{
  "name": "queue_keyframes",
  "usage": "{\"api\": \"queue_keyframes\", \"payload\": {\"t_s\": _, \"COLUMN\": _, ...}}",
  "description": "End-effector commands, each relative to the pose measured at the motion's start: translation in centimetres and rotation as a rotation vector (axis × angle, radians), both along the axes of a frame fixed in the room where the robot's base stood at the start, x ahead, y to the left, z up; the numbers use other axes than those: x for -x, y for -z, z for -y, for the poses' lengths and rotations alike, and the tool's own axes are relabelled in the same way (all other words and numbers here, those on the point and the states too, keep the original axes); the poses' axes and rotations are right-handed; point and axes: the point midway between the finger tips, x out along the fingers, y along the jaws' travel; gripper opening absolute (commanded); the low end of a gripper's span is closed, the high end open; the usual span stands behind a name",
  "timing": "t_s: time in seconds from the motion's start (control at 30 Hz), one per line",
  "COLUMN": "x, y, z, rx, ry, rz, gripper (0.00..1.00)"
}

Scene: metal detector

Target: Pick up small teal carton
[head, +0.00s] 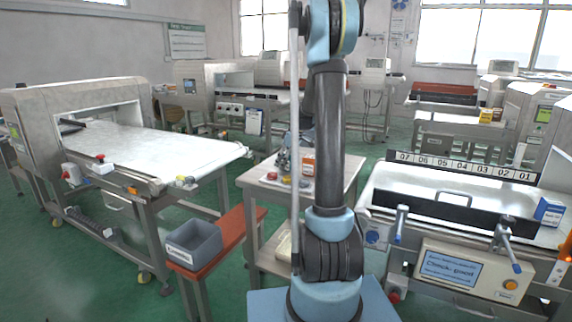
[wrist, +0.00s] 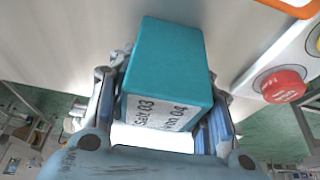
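The small teal carton (wrist: 172,60) fills the middle of the wrist view. Its near end carries a white label with black print. My gripper (wrist: 170,88) has a finger along each side of the carton, and both fingers appear to press on it. Whether the carton's far end rests on anything is hidden. In the head view my arm stands in the middle of the picture, and I cannot make out the carton or the gripper's fingers there.
A red button (wrist: 283,86) on a pale panel is right of the carton. In the head view, a small table (head: 262,184) with several small items stands behind my arm. A grey bin (head: 194,243) sits on a red-brown bench. Conveyor machines stand left and right; a blue box (head: 549,211) is far right.

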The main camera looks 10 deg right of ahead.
Motion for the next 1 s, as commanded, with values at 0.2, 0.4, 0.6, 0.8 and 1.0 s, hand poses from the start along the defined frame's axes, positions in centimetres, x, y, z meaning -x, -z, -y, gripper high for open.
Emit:
{"api": "queue_keyframes", "payload": {"t_s": 0.2, "x": 0.0, "y": 0.0, "z": 0.0, "rx": 0.0, "ry": 0.0, "rz": 0.0, "gripper": 0.19}}
{"api": "queue_keyframes", "payload": {"t_s": 0.4, "x": 0.0, "y": -1.1, "z": -0.1, "rx": 0.0, "ry": -0.001, "rz": 0.0, "gripper": 0.19}}
{"api": "queue_keyframes", "payload": {"t_s": 0.6, "x": 0.0, "y": -4.3, "z": -0.1, "rx": 0.0, "ry": -0.001, "rz": 0.0, "gripper": 0.19}}
{"api": "queue_keyframes", "payload": {"t_s": 0.8, "x": 0.0, "y": -7.6, "z": -0.1, "rx": 0.0, "ry": -0.001, "rz": 0.0, "gripper": 0.19}}
{"api": "queue_keyframes", "payload": {"t_s": 1.0, "x": 0.0, "y": -9.6, "z": -0.1, "rx": 0.0, "ry": -0.002, "rz": 0.0, "gripper": 0.19}}
